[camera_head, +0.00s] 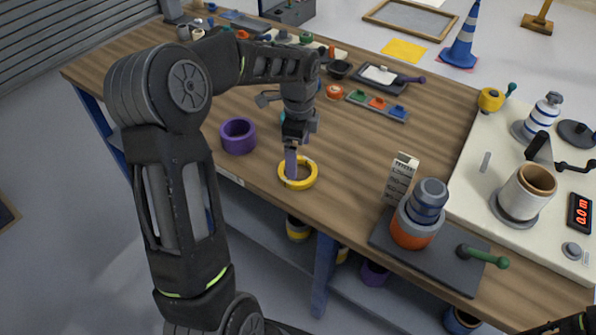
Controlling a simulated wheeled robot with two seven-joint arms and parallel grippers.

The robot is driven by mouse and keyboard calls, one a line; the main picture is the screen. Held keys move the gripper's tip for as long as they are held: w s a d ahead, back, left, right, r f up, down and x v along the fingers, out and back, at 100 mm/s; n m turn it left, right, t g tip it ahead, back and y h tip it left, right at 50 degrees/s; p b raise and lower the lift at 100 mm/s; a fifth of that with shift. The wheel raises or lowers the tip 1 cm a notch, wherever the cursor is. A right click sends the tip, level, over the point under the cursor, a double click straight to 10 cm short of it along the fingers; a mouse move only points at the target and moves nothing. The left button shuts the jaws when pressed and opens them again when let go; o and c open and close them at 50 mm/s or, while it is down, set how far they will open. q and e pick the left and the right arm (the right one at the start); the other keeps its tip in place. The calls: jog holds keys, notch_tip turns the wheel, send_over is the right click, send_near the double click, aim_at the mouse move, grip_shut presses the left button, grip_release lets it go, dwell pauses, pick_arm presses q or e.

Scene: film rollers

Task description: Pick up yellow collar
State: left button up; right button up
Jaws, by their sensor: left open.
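The yellow collar (299,184) is a flat ring lying on the wooden table (350,146) near its front edge. My left gripper (291,172) points down at the collar, with its finger at the ring's far left part. It is open, and I cannot tell whether it touches the ring. The far left part of the collar is partly hidden by the finger. Only a dark piece of my right arm shows at the bottom right corner, and its gripper is out of view.
A purple ring (238,136) stands left of the collar. A white bench section (470,195) holds rollers and a display. Small coloured parts lie behind.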

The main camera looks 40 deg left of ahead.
aim_at(287, 183)
pick_arm(q)
jog(key=shift+f, duration=0.25)
jog(key=shift+a+f+p, duration=0.15)
jog(key=shift+f+p, duration=0.35)
jog(key=shift+f, duration=2.1)
jog(key=c, duration=1.2)
